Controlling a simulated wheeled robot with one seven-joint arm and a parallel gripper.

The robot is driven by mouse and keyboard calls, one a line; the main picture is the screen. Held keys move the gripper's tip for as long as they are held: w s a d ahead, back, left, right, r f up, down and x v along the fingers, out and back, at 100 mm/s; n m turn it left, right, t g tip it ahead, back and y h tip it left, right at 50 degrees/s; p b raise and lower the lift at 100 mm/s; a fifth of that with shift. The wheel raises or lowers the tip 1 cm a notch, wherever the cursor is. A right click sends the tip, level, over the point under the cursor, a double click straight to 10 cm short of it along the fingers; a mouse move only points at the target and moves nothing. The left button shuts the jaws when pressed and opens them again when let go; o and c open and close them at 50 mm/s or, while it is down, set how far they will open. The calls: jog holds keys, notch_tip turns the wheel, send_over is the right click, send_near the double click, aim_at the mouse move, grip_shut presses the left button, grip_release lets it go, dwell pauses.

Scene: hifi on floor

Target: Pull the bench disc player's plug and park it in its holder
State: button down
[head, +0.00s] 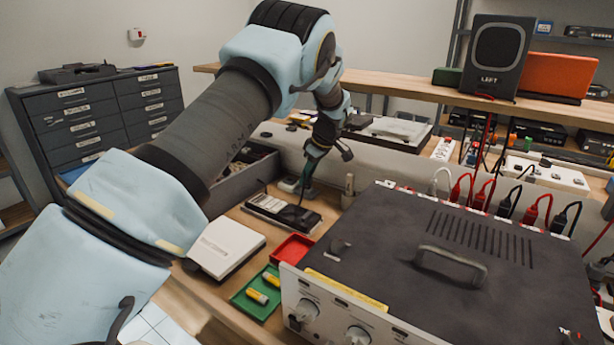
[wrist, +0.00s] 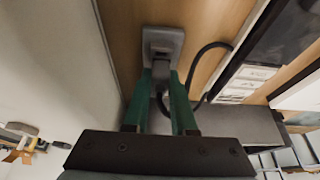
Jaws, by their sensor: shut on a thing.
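My gripper (wrist: 163,78) has its two green fingers closed on a dark plug (wrist: 161,100), mostly hidden between them. The fingertips are at a grey block (wrist: 162,42) with a recessed top, on the wooden bench. I cannot tell whether the plug touches or sits in this block. A black cable (wrist: 213,47) curves from near the fingers towards a dark flat device (wrist: 268,58) with pale labels. In the head view my gripper (head: 306,184) reaches down at the grey block (head: 290,186), behind the dark device (head: 283,212).
A large dark amplifier (head: 455,262) with a top handle fills the right front. A white box (head: 226,246), a red tray (head: 293,248) and a green tray (head: 243,297) with yellow cells stand on the bench. A pale wall or panel (wrist: 60,70) runs close left of the fingers.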

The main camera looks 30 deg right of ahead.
jog(key=shift+f, duration=0.3)
dwell(0.5)
jog(key=c, duration=0.7)
grip_release()
jog(key=shift+o, duration=0.2)
jog(key=shift+r, duration=0.1)
jog(key=w+a+v, duration=0.1)
jog(key=v, duration=1.4)
jog(key=shift+r, duration=0.45)
jog(key=shift+w+d, duration=0.1)
jog(key=shift+w, duration=0.05)
